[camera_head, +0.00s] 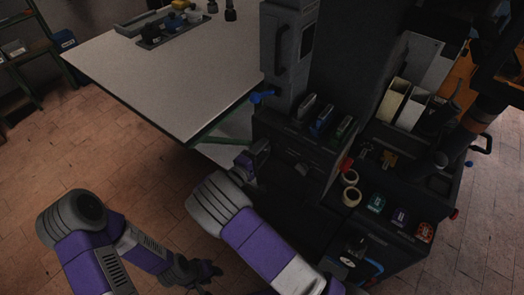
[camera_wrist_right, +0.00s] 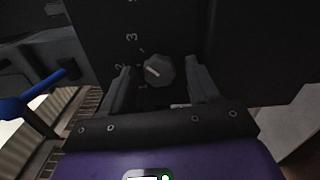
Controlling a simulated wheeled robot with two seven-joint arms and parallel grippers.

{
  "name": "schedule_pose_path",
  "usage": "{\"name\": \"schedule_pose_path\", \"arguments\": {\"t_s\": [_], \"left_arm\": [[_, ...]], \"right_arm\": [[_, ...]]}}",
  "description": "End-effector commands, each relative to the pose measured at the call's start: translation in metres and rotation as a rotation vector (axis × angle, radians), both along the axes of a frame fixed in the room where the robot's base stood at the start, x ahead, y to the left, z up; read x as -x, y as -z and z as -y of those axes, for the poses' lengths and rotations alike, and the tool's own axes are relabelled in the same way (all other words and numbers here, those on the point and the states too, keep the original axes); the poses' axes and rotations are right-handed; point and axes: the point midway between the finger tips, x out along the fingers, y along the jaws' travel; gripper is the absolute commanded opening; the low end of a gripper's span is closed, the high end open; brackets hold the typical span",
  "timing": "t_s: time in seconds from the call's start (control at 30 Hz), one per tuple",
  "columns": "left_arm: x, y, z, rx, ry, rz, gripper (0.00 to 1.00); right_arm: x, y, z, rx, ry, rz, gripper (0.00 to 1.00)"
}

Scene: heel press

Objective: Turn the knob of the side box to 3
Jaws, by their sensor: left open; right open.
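The knob (camera_wrist_right: 158,70) is a grey, many-sided dial with a pale pointer mark on its face, on the dark front of the side box (camera_wrist_right: 185,25). Small white digits show to its left and above, with a 3 above left and a 2 at left; the mark seems to point up and left, but its exact setting is hard to read. My right gripper (camera_wrist_right: 157,92) is open, with one finger on each side of the knob; contact is not clear. In the head view, my right gripper (camera_head: 256,160) is at the dark machine and the knob is hidden. My left gripper (camera_head: 207,272) is open and empty, low over the floor.
A blue-handled lever (camera_wrist_right: 35,95) is left of my right gripper in the wrist view. A white table (camera_head: 175,75) stands at left in the head view. The dark machine (camera_head: 300,210) carries tape rolls (camera_head: 351,187) and small boxes.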

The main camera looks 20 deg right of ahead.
Motion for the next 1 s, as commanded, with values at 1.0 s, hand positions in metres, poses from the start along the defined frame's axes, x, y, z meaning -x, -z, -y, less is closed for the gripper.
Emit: {"name": "schedule_pose_path", "arguments": {"t_s": [1.0], "left_arm": [[0.000, -0.017, 0.000, 0.000, 0.000, 0.000, 0.43]], "right_arm": [[0.046, 0.000, -0.059, -0.001, -0.001, -0.001, 0.61]]}}
